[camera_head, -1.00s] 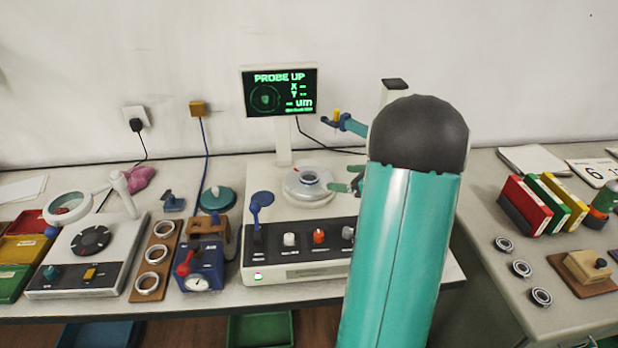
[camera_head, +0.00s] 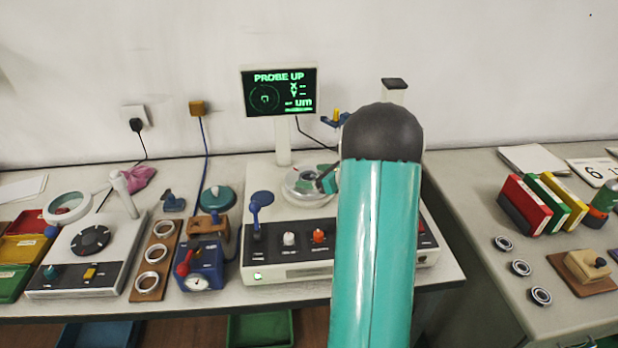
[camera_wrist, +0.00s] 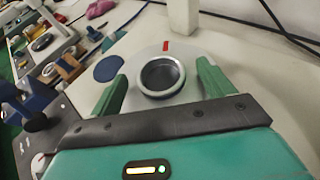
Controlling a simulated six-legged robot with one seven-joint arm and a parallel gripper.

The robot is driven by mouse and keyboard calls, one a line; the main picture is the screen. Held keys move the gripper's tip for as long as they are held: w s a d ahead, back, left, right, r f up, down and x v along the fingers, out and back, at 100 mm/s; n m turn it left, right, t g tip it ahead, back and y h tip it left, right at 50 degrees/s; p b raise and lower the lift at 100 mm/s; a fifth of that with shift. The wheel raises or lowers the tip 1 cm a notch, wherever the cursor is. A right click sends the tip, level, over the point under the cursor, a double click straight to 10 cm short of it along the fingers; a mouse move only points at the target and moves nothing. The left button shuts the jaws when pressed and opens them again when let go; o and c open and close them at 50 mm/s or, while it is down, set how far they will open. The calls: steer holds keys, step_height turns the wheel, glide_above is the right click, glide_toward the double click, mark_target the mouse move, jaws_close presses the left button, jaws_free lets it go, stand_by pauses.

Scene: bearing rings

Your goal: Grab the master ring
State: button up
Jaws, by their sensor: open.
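A metal ring (camera_wrist: 161,94) sits on the pale round table (camera_wrist: 135,100) of the measuring machine. In the wrist view it lies between the two green fingers of my gripper (camera_wrist: 161,75). The fingers are apart, one on each side, with a gap to the ring showing on both sides. In the head view my gripper (camera_head: 326,178) is over the machine's round table (camera_head: 298,188), mostly hidden behind my arm. The ring cannot be made out clearly there. I see no marking that tells whether it is the master ring.
The machine's screen (camera_head: 280,91) reads "PROBE UP" behind the table. A blue-topped lever (camera_head: 262,199) stands on its left. A wooden board (camera_head: 142,282) with three rings lies further left. More rings (camera_head: 521,268) lie on the right-hand bench.

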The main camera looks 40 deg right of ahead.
steer(key=shift+c, duration=0.4)
steer(key=c, duration=1)
steer(key=shift+c, duration=0.2)
steer(key=shift+r, duration=0.15)
steer(key=shift+r, duration=0.7)
steer(key=s+a+r, duration=0.8)
steer(key=s+r, duration=0.3)
